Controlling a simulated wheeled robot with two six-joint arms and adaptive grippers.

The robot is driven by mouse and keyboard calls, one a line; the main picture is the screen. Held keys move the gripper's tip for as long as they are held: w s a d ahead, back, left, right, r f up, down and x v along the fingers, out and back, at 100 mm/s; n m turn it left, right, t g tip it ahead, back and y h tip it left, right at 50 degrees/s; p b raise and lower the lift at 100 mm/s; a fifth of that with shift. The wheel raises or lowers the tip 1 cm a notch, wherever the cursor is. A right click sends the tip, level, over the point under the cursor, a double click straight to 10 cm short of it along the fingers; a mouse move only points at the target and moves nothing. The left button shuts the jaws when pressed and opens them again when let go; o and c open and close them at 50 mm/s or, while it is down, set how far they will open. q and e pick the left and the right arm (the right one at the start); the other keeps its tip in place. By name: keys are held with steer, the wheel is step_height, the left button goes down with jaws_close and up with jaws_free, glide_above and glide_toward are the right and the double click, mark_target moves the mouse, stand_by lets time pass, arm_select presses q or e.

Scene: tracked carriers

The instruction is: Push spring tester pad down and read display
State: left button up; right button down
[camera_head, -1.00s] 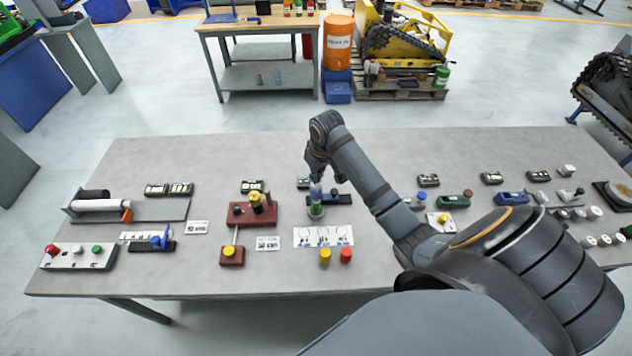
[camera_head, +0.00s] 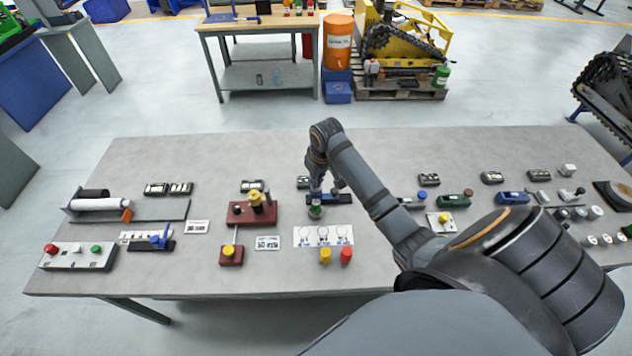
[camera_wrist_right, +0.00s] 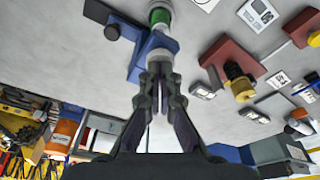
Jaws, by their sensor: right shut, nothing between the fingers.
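The spring tester has a blue base (camera_head: 343,198) and an upright round part with a green band (camera_head: 316,211) at its left end. My right gripper (camera_head: 317,191) is shut and empty, pointing down directly over that round part. The wrist view shows the shut fingertips (camera_wrist_right: 158,68) at the top of the tester, with the green band (camera_wrist_right: 160,16) and blue base (camera_wrist_right: 148,55) beyond them. They look to be touching the pad, which the fingers hide. A small dark display box (camera_head: 303,182) stands just behind the tester, partly covered by my gripper; its reading is too small to make out. My left gripper is not in view.
A red-brown fixture (camera_head: 254,215) stands left of the tester. A white printed card (camera_head: 323,237) lies in front, with yellow (camera_head: 325,256) and red (camera_head: 346,255) caps nearby. More devices stand to the right, beyond my arm. The table's back strip is clear.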

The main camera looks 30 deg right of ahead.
steer(key=shift+s+f, duration=0.15)
steer(key=shift+f, duration=0.55)
stand_by(0.5)
steer(key=shift+r+p, duration=0.7)
steer(key=shift+r, duration=2.45)
